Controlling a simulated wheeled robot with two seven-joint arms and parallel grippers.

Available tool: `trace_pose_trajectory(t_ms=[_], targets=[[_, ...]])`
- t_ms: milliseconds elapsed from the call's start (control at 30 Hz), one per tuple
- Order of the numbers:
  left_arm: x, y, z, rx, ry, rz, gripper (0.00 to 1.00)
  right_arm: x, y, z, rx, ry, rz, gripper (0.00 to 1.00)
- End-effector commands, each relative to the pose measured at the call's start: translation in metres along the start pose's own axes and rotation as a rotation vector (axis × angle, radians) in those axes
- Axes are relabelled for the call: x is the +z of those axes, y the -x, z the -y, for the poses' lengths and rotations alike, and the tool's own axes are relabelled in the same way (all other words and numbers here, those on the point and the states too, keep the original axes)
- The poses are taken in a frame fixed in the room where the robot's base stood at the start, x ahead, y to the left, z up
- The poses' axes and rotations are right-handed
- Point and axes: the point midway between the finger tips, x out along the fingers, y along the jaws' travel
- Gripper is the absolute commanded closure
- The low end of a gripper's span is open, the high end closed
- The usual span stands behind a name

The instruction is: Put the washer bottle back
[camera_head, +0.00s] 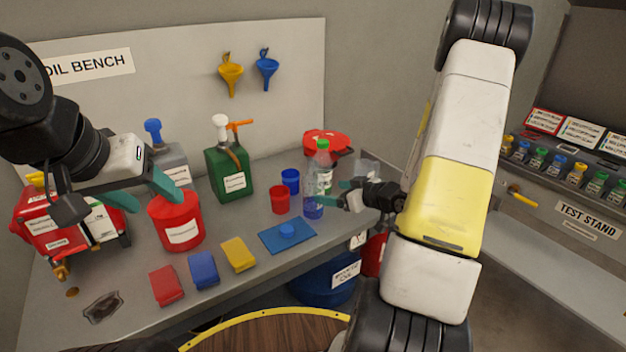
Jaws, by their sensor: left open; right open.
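A clear bottle (323,178) with a green cap, a label and blue liquid low down stands upright at the right part of the bench; I take it as the washer bottle. My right gripper (335,196) is open just right of the bottle, its teal fingers pointing left toward it. I cannot tell whether the fingers touch it or reach around it. My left gripper (148,194) is open and empty at the left, in front of the grey pump can (174,165) and near the red container (181,222).
The grey bench (225,288) also holds a green pump can (230,173), red cup (280,199), blue cup (290,180), blue mat (270,241), several coloured cloths (203,270) and a red machine (62,225). A test stand (590,222) is far right.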

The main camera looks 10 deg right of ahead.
Motion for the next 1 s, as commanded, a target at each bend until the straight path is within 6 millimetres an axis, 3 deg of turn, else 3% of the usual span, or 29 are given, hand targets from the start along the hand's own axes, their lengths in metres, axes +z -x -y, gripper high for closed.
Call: trace_pose_trajectory(t_ms=[133,233,333,433,567,667,800,900,1000], targets=[[0.0,0.0,0.0,0.0,0.0,0.0,0.43,-0.026,0.006,-0.013,0.086,0.051,0.072,0.18],[0.0,0.0,0.0,0.0,0.0,0.0,0.43,-0.058,0.021,-0.025,0.2,0.08,0.162,0.18],[0.0,0.0,0.0,0.0,0.0,0.0,0.43,-0.091,0.046,-0.027,0.317,0.069,0.247,0.18],[0.0,0.0,0.0,0.0,0.0,0.0,0.43,-0.118,0.078,-0.015,0.407,0.018,0.317,0.18],[0.0,0.0,0.0,0.0,0.0,0.0,0.43,-0.143,0.124,0.024,0.462,-0.091,0.389,0.18],[0.0,0.0,0.0,0.0,0.0,0.0,0.43,-0.151,0.159,0.067,0.449,-0.193,0.437,0.18],[0.0,0.0,0.0,0.0,0.0,0.0,0.43,-0.151,0.199,0.133,0.367,-0.315,0.497,0.18],[0.0,0.0,0.0,0.0,0.0,0.0,0.43,-0.148,0.22,0.171,0.3,-0.371,0.53,0.18],[0.0,0.0,0.0,0.0,0.0,0.0,0.43,-0.144,0.232,0.194,0.253,-0.4,0.553,0.18]])
